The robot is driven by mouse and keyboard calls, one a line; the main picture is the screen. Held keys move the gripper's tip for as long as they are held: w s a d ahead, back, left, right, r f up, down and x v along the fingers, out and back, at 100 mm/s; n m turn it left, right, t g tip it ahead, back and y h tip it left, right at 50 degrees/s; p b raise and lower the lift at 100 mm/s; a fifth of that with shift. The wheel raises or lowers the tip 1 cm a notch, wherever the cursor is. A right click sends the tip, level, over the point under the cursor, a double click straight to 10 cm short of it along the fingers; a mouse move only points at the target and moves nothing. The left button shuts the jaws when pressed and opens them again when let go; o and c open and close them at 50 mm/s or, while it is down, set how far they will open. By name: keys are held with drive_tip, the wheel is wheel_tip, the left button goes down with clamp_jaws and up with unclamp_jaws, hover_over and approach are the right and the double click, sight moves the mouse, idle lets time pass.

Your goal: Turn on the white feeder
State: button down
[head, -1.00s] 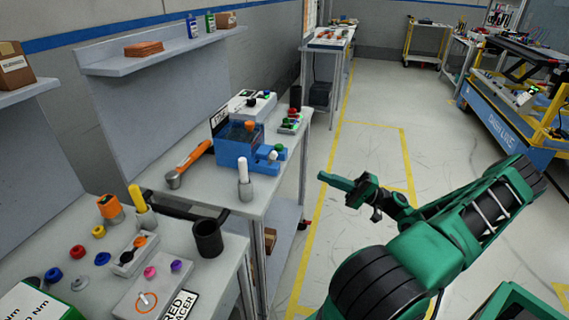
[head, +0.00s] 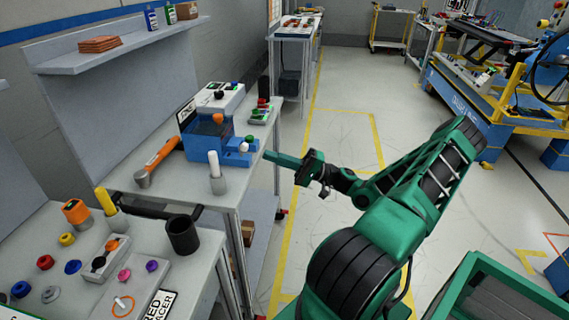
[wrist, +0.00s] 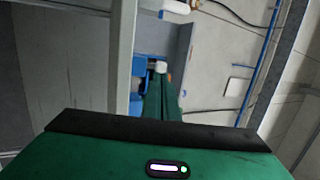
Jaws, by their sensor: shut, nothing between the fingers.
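A blue fixture (head: 207,139) with a clear-sided box and an orange knob on top stands on the grey workbench. On its right end are a white knob (head: 245,147) and a green knob (head: 249,138). A white box (head: 220,98) with knobs on top stands behind it. No label naming the white feeder is readable. My gripper (head: 268,156) is shut and empty, pointing left at the fixture's right end, beside the bench edge. In the wrist view, its shut green fingers (wrist: 160,86) point toward the white knob (wrist: 161,67); contact cannot be told.
A small button panel (head: 259,116) sits at the bench's right edge.

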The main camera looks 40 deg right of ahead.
sight(244, 150)
drive_tip(key=shift+x, duration=2.45)
